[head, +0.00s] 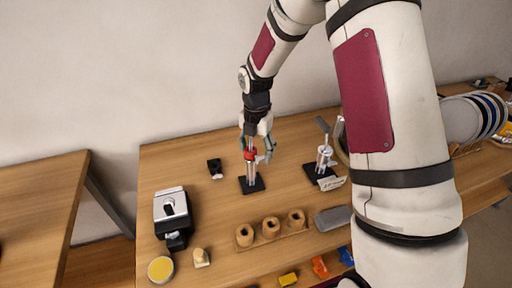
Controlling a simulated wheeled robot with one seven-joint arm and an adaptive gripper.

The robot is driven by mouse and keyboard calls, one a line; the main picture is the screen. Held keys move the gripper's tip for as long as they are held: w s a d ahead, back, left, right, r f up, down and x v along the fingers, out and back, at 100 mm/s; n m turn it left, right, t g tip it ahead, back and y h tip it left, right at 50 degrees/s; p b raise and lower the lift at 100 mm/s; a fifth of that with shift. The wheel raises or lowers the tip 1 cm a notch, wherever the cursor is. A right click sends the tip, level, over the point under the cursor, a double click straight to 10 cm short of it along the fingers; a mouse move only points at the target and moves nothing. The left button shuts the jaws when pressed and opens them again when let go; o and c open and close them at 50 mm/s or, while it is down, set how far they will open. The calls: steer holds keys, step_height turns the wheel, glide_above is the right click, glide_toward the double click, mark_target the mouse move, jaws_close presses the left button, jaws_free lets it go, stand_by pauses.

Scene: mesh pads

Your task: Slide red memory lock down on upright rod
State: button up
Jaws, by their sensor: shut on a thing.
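The red memory lock (249,155) is a small red collar around the upright rod (251,170), partway up it. The rod is silver and stands on a black square base (252,185) on the wooden table. My gripper (252,150) points down over the rod and is shut at the height of the red lock. Its fingers partly hide the lock and the rod's upper part. The contact between the fingertips and the lock is too small to see clearly.
A silver device with a lever (323,158) stands right of the rod. A small black block (215,167) is to its left. In front are a wooden holder with three round cups (271,228) and a grey-black machine (172,208). Bare table lies between them.

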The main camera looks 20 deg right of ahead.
steer(key=shift+f, duration=0.1)
steer(key=o, duration=1.2)
steer(key=shift+o, duration=0.2)
step_height(320, 180, up, 12)
